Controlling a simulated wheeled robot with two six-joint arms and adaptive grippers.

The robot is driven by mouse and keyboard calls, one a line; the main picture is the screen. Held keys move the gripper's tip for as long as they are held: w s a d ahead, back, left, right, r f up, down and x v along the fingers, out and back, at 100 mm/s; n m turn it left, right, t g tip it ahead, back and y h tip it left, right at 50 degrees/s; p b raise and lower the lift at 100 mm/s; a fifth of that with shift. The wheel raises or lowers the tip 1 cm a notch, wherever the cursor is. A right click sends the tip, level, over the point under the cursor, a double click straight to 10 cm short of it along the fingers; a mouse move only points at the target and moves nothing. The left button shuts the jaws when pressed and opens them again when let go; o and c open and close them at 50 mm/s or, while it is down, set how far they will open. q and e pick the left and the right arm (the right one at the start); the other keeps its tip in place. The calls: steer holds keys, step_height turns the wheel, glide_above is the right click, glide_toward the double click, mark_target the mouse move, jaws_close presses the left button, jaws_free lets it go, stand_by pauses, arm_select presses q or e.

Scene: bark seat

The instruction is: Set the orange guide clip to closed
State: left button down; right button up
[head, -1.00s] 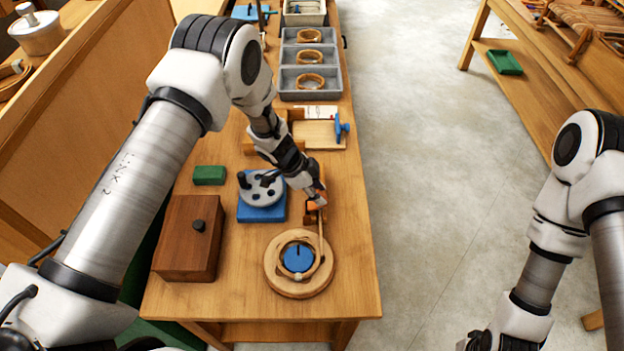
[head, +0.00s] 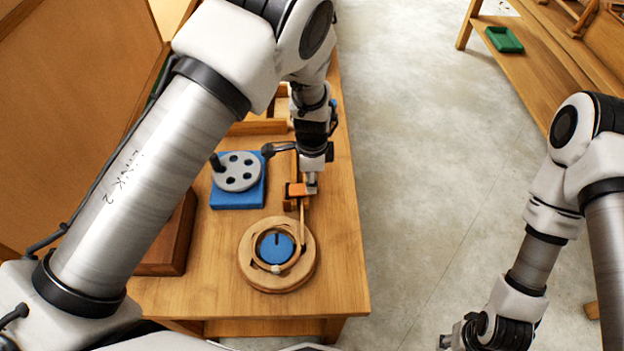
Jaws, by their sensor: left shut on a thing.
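The orange guide clip (head: 297,190) sits on a small wooden post beside a thin wooden strip, just behind the round wooden ring fixture (head: 247,262) with a blue centre disc (head: 276,248). My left gripper (head: 311,184) comes down from above and is shut on the clip at its right side. The fingers are small in the picture and cover part of the clip, so its exact setting is hard to read. My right gripper (head: 458,338) is low at the right, over the floor and away from the table; its fingers are too unclear to judge.
A grey disc with holes (head: 238,172) on a blue base (head: 236,199) stands left of the clip. A dark wooden box (head: 178,245) is partly hidden behind my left arm. The table's right edge is near the clip, with open floor beyond.

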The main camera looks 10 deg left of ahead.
arm_select(q)
steer(key=c, duration=0.8)
jaws_free()
steer(key=shift+o, duration=0.2)
